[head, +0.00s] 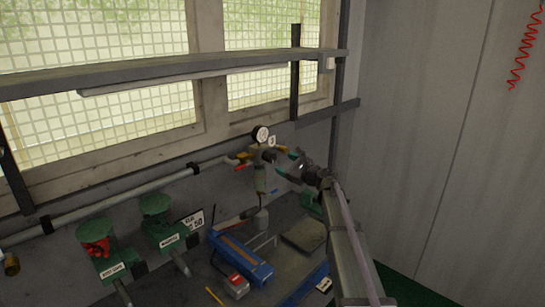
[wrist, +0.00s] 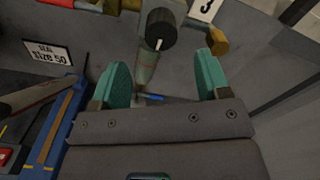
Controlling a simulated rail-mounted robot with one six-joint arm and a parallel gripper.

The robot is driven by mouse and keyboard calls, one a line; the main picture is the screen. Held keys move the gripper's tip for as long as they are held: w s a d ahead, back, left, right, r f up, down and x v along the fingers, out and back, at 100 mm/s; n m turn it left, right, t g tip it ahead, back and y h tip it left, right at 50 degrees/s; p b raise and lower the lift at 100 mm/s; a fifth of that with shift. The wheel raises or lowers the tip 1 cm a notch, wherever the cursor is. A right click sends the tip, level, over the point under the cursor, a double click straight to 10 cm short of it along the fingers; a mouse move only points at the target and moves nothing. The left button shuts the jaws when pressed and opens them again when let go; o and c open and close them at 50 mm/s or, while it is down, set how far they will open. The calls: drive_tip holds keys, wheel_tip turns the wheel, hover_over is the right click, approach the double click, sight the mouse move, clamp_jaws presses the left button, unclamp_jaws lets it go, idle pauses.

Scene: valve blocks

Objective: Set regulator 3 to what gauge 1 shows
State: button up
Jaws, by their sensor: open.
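Regulator 3 has a black cylindrical knob (head: 268,156) on the wall pipe, beside a white tag with a 3 (head: 271,141). In the wrist view the knob (wrist: 161,30) shows a white mark pointing down, and the tag (wrist: 204,9) is to its right. My gripper (head: 287,163) is open, with teal fingers spread to the right of the knob in the head view. In the wrist view the knob is beyond the fingertips (wrist: 162,60), roughly between them, not gripped. A round white gauge (head: 261,134) is above the regulator; its reading is too small. I cannot identify gauge 1.
A blue tool (head: 240,258), a red-topped box (head: 236,286) and a seal size 50 sign (wrist: 48,53) are nearby. A shelf (head: 170,72) runs above; a grey wall (head: 430,150) bounds the right.

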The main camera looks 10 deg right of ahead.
sight(273, 158)
drive_tip(key=x, duration=0.8)
drive_tip(key=shift+w, duration=0.25)
drive_tip(key=c, duration=0.9)
drive_tip(key=shift+c, duration=0.2)
drive_tip(key=shift+n, duration=0.4)
drive_tip(key=n, duration=0.3)
drive_tip(key=shift+s+f+n, duration=0.1)
drive_tip(key=shift+n, duration=2.4)
